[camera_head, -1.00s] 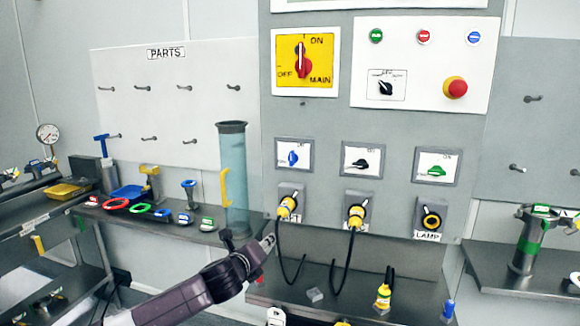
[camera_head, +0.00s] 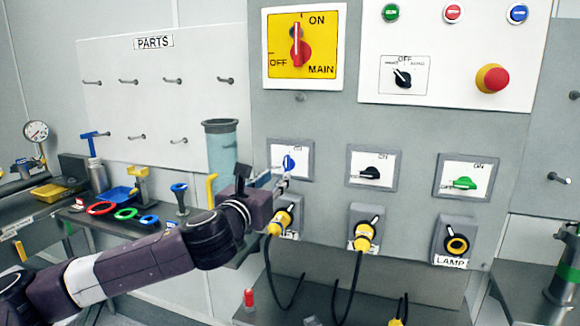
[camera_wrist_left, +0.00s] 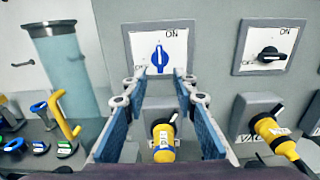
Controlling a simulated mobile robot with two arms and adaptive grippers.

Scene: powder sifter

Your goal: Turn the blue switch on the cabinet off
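The blue switch (camera_head: 288,163) sits on a white plate in a grey frame on the cabinet, with an ON label at its upper right. In the left wrist view the blue switch (camera_wrist_left: 159,58) stands nearly upright, with OFF at its lower left. My left gripper (camera_head: 281,184) is just below and in front of the blue switch. In the left wrist view the two fingers of my left gripper (camera_wrist_left: 157,85) are apart, one on each side below the switch, with nothing between their tips. Contact with the switch is not visible. My right gripper is not in view.
The black switch (camera_head: 371,174) and green switch (camera_head: 464,183) are to the right. Yellow plugs (camera_head: 366,235) with black cables are in sockets below. A clear blue cylinder (camera_head: 221,150) stands left of the switch. The red main switch (camera_head: 298,48) is above.

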